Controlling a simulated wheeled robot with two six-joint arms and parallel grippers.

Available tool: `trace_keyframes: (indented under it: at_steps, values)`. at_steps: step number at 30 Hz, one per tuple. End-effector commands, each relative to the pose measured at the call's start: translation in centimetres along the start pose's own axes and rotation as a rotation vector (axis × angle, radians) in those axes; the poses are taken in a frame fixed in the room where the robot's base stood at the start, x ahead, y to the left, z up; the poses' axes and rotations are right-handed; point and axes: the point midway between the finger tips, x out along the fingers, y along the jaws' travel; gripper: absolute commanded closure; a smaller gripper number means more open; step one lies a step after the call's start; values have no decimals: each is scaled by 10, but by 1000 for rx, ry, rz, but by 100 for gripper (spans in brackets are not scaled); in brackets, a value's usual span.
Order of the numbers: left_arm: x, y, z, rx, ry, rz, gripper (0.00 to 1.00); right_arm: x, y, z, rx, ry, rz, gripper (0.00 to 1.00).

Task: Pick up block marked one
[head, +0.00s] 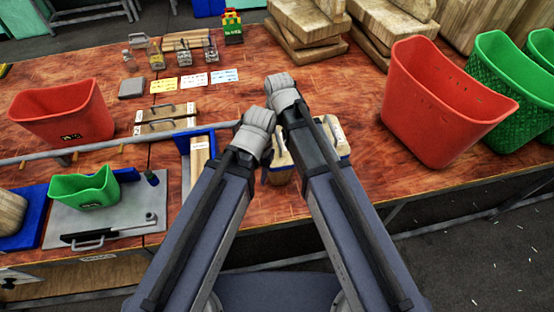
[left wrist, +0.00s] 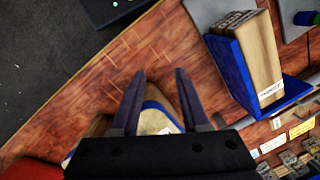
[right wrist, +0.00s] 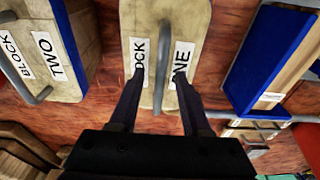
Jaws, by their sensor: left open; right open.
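Block one (right wrist: 190,25) is a pale wooden block with a metal bar handle (right wrist: 162,40) and a label partly hidden by my fingers. My right gripper (right wrist: 159,76) is open above it, one finger on each side of the handle, not closed on it. In the head view my forearms cover most of this block (head: 281,160). My left gripper (left wrist: 158,72) is open and empty; a pale block with a blue edge and white label (left wrist: 155,120) shows between and below its fingers, its number unreadable.
Block two (right wrist: 75,85) stands beside block one. A blue holder (head: 184,143) with a wooden piece is on the other side. Red bins (head: 435,105) (head: 62,113) stand right and left. Both grippers are close together over the table (head: 240,215).

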Motion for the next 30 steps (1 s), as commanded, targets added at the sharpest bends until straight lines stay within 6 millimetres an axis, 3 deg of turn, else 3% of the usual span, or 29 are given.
trace_keyframes:
  at_steps: [2,25,30]
  values:
    - [8,1,0,0,0,0,54,8,0,0,0,0,0,52]
    - [12,1,-1,-1,0,0,54,12,0,0,0,0,0,52]
    - [11,1,-1,-1,0,0,54,11,0,0,0,0,0,69]
